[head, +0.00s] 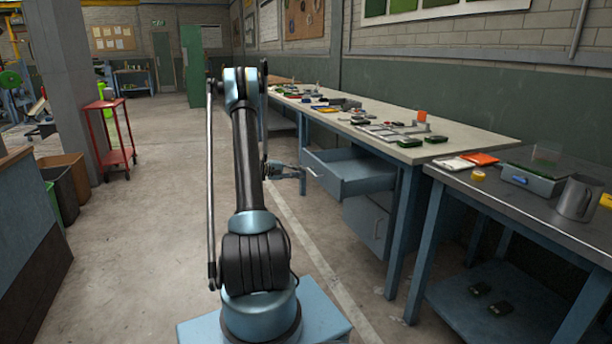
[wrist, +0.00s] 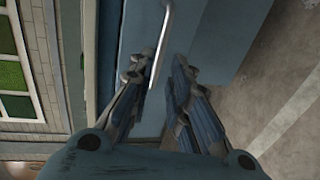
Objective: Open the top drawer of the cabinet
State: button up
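The cabinet (head: 368,222) stands under the long workbench. Its top drawer (head: 350,180) is pulled well out, and part of its inside shows. The lower front is closed. The drawer's blue front (wrist: 212,45) fills the middle of the wrist view, with its pale bar handle (wrist: 164,38). My gripper (head: 301,178) is at the drawer front in the head view, small and partly behind my arm. In the wrist view my gripper (wrist: 161,75) has its fingers parted, with the handle's near end between them, close to the left finger. Whether they touch is unclear.
The long workbench (head: 455,148) carries several small parts. A darker table (head: 520,205) with a metal mug (head: 578,198) stands at the near right. A red trolley (head: 112,135) and bins (head: 65,180) are at left. The floor left of my arm is clear.

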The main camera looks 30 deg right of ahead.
jog(key=v, duration=0.4)
jog(key=shift+a, duration=0.3)
jog(key=s+a+r+t+y, duration=0.2)
jog(key=s+a+r+y, duration=0.2)
jog(key=s+a+r, duration=0.4)
jog(key=s+a+r+t+y, duration=0.1)
jog(key=s+a+r+y, duration=0.2)
jog(key=s+a+r, duration=0.5)
jog(key=s+a+f+y, duration=0.4)
jog(key=s+a, duration=0.8)
jog(key=s, duration=0.3)
jog(key=s+a+f+n+t+y, duration=0.1)
jog(key=s+a+f+y, duration=0.3)
jog(key=s+a, duration=0.7)
jog(key=s+f, duration=0.2)
jog(key=s, duration=0.2)
jog(key=shift+s+a+f+n, duration=0.2)
jog(key=shift+a+f+n, duration=0.1)
jog(key=shift+a+f, duration=0.1)
